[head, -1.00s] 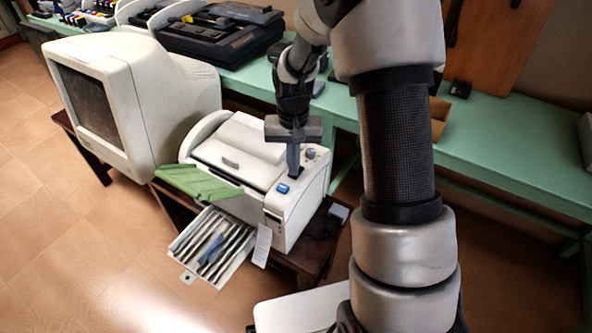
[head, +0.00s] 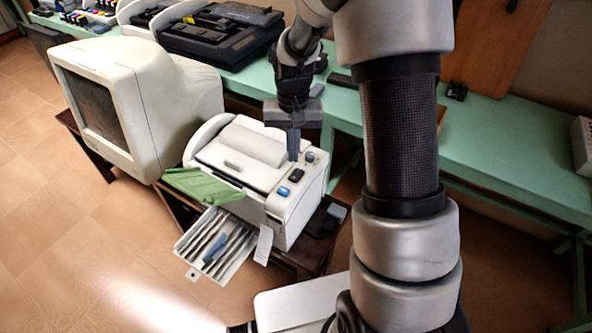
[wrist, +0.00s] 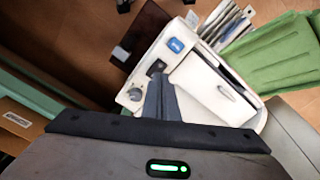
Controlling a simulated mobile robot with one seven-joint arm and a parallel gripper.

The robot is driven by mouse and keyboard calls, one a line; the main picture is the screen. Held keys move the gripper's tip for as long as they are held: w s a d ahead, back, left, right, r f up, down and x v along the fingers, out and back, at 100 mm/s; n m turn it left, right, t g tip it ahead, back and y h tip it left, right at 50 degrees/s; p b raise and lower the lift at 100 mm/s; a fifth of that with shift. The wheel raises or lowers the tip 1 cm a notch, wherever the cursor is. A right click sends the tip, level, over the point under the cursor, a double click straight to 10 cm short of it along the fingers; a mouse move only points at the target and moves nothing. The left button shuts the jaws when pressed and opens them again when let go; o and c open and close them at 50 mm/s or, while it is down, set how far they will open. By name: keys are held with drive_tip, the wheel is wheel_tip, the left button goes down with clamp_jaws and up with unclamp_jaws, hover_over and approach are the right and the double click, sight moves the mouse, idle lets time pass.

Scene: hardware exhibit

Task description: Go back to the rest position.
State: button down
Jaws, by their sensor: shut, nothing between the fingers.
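My gripper (head: 294,156) hangs pointing down over the right part of the white printer (head: 238,152), in front of the green bench. Its fingers are shut together with nothing between them. In the wrist view my gripper (wrist: 161,80) reaches over the printer's control panel, near a black button and a grey knob (wrist: 135,94). In the head view the blue button (head: 283,191) and the black button (head: 297,174) are both uncovered, and the fingertips show just above the black one. Whether they touch the printer I cannot tell.
A large white CRT monitor (head: 135,95) stands left of the printer. The green bench (head: 480,140) runs behind, carrying a black machine (head: 217,35). Floor is open at the front left.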

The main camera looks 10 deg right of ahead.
idle(0.4)
drive_tip(key=s+r+t+p, duration=0.1)
drive_tip(key=s+r+p, duration=0.2)
drive_tip(key=r, duration=0.9)
drive_tip(key=s+r+n+t+p, duration=0.3)
drive_tip(key=s+r+p, duration=0.3)
drive_tip(key=s+r, duration=1.3)
drive_tip(key=shift+r+t, duration=0.45)
drive_tip(key=shift+t, duration=0.35)
drive_tip(key=w+d+f+m+g+b, duration=0.1)
drive_tip(key=w+f+m+g+b, duration=0.4)
drive_tip(key=w+f, duration=1.8)
drive_tip(key=f+m+b, duration=0.1)
drive_tip(key=m+b, duration=0.1)
drive_tip(key=m, duration=0.2)
drive_tip(key=shift+w+d+f+g, duration=0.3)
drive_tip(key=shift+w+d+f, duration=0.05)
drive_tip(key=shift+w+d, duration=0.05)
